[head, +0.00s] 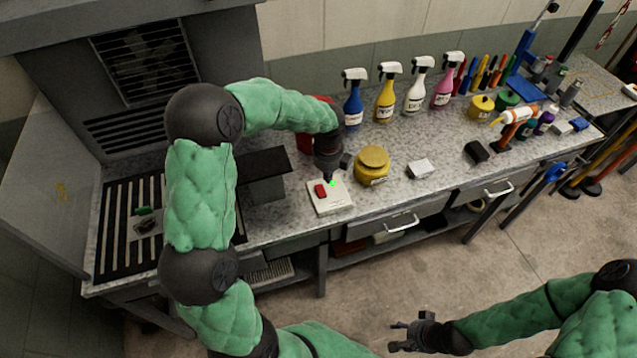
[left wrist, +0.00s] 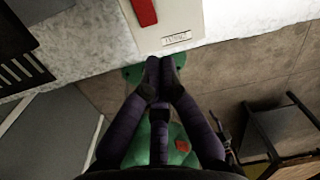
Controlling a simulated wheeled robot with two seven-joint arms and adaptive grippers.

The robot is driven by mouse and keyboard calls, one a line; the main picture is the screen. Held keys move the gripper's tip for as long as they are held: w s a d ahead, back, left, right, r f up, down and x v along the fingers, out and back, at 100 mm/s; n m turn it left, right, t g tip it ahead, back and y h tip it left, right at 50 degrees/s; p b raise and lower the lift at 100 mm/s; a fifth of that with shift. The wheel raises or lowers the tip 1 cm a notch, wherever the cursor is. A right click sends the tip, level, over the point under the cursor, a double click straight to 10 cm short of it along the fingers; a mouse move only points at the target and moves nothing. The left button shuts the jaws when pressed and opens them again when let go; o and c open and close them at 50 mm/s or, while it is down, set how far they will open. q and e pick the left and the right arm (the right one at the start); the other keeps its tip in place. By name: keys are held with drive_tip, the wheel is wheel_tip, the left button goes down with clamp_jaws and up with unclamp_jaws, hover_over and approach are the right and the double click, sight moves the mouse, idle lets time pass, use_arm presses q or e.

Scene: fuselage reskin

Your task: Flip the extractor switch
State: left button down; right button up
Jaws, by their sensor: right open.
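The extractor switch is a white box (head: 331,199) with a red rocker (head: 320,190) near the bench's front edge, and a small green light shows at its far edge. In the left wrist view the red rocker (left wrist: 143,12) and the white box (left wrist: 185,18) with its label are at the top, partly cut off. My left gripper (head: 335,172) is over the far side of the box, its fingers (left wrist: 160,66) together and empty. Whether it touches the box cannot be told. My right gripper (head: 398,336) is open and empty, low in front of the bench.
A yellow jar (head: 372,166) stands right of the switch, with a small white block (head: 421,169) beyond it. Spray bottles (head: 385,93) line the back. A dark box (head: 264,178) stands left of the switch, near the slotted extractor bed (head: 115,245). The floor (head: 450,270) in front is clear.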

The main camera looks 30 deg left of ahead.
sight(318, 187)
use_arm(q)
drive_tip(key=a+r, duration=0.1)
drive_tip(key=a+r+m, duration=0.1)
drive_tip(key=r, duration=0.1)
drive_tip(key=a+r+m+y, duration=0.1)
drive_tip(key=r, duration=0.1)
drive_tip(key=shift+w, duration=0.3)
drive_tip(key=shift+f, duration=0.15)
drive_tip(key=f, duration=0.4)
drive_tip(key=w+a+f+b, duration=0.1)
drive_tip(key=f, duration=0.4)
drive_tip(key=f+b, duration=0.1)
drive_tip(key=f, duration=0.3)
drive_tip(key=shift+w+a+f, duration=0.15)
drive_tip(key=shift+a+f, duration=0.05)
drive_tip(key=shift+f, duration=0.2)
